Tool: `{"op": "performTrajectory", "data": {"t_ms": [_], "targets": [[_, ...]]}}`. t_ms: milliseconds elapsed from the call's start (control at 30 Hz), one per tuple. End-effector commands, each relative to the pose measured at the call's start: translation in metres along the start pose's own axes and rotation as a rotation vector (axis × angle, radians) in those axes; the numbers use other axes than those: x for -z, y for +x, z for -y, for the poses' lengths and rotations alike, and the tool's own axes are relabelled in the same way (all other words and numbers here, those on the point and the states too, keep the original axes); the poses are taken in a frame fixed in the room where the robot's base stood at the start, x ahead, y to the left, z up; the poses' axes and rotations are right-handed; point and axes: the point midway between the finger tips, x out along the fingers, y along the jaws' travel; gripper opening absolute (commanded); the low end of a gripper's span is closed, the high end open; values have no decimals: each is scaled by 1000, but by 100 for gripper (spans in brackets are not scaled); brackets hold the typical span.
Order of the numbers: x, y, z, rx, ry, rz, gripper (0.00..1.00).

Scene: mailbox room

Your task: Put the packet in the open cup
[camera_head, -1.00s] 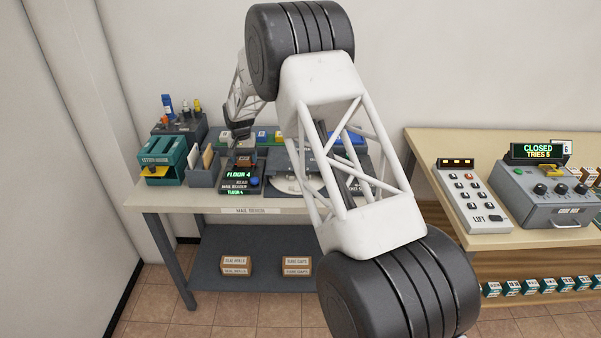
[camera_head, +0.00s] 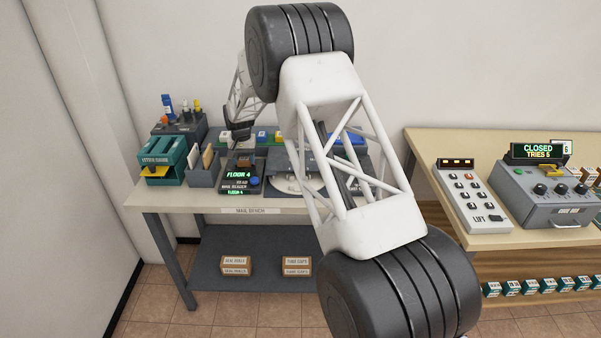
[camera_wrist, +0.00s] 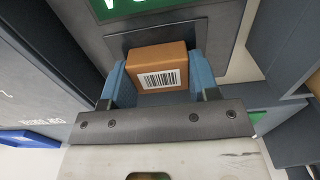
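The packet is a small brown box (camera_wrist: 157,68) with a white barcode label, between the blue fingers of my gripper (camera_wrist: 160,85) in the wrist view. The fingers lie flush against both its sides, so my gripper looks shut on it. The packet is over a dark plate of the mail reader; I cannot tell whether it touches that plate. In the head view my gripper (camera_head: 242,140) is above the mail reader (camera_head: 240,183), whose screen reads "FLOOR 4". I cannot make out the open cup; my arm hides part of the bench.
On the mail bench (camera_head: 180,196) stand a teal letter device (camera_head: 172,160) and a grey file holder (camera_head: 203,172) at left. A pale disc (camera_head: 287,185) lies right of the reader, partly behind my arm. The right table holds a lift panel (camera_head: 470,195) and a "CLOSED" box (camera_head: 545,200).

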Motion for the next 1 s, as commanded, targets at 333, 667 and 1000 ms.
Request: {"op": "performTrajectory", "data": {"t_ms": [333, 667, 1000], "targets": [[0, -4, 0, 0, 0, -1, 27], [0, -18, 0, 1, 0, -1, 27], [0, -32, 0, 0, 0, 0, 27]]}}
